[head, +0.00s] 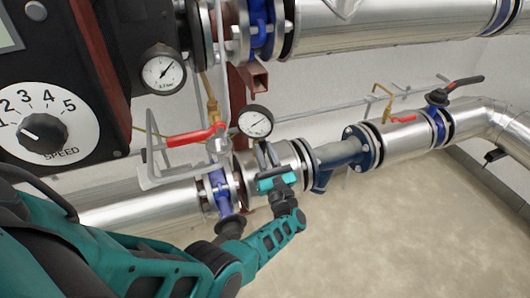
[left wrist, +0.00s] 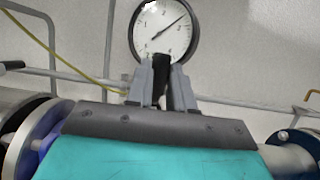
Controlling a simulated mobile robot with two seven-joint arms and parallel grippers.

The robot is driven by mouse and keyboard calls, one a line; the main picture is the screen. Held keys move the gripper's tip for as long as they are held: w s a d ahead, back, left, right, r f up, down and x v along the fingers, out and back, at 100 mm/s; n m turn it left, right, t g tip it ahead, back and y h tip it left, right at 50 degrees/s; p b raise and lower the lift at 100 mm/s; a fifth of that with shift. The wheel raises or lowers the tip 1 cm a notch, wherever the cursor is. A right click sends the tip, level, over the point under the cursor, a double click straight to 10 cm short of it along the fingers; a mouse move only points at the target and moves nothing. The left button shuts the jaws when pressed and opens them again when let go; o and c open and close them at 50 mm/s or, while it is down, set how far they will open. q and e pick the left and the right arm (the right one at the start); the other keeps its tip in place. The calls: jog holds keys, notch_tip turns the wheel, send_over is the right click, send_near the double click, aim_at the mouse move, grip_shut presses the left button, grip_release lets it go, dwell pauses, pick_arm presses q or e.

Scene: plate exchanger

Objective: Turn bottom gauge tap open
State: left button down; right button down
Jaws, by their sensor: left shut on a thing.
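The bottom gauge (head: 256,121), a round white dial with a black rim, stands above the lower silver pipe. It also fills the top middle of the left wrist view (left wrist: 164,32). My left gripper (head: 266,152) is just below this dial, its grey fingers pointing up toward it. In the left wrist view the two fingers (left wrist: 161,74) are close together below the dial. A small dark piece, apparently the gauge tap (left wrist: 160,67), shows between them. The fingers hide most of the tap, so its angle cannot be told. My right gripper is out of view.
A red-handled lever (head: 193,136) and bent grey rods are left of the gauge. A second gauge (head: 162,71) is higher up, beside a black panel with a speed dial (head: 45,130). Blue flanged valves (head: 437,115) and a yellow fitting (head: 382,90) are to the right.

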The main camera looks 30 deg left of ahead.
pick_arm(q)
jog(key=c, duration=1)
grip_release()
